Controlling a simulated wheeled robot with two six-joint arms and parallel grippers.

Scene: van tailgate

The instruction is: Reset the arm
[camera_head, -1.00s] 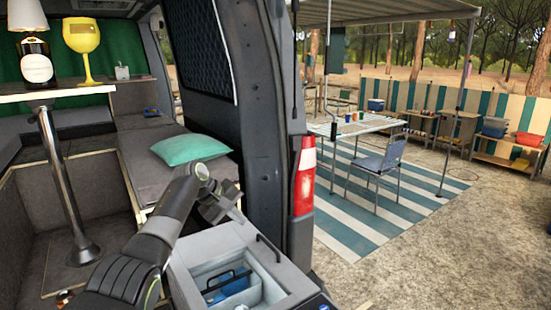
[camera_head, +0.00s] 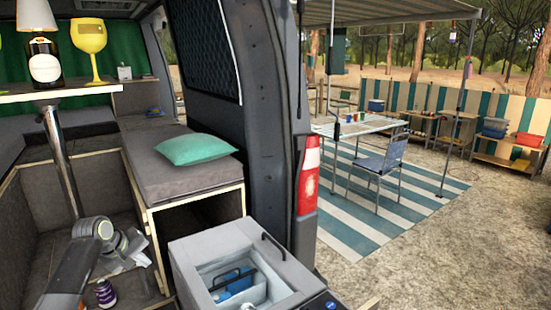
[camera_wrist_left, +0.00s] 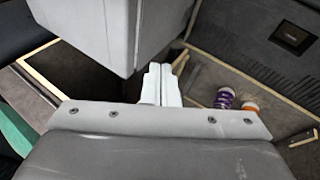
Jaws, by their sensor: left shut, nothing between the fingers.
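My left arm comes in at the lower left of the head view. Its gripper (camera_head: 140,256) hangs low over the van floor, left of the open cool box (camera_head: 190,262) and clear of it. In the left wrist view the two pale fingers (camera_wrist_left: 161,84) lie together, shut, with nothing between them. My right gripper is not in view.
A purple-labelled can (camera_head: 105,294) stands on the van floor close to my left arm; it also shows in the wrist view (camera_wrist_left: 225,98), beside an orange item (camera_wrist_left: 249,107). The table post (camera_head: 62,165) and the bench (camera_head: 175,172) stand nearby.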

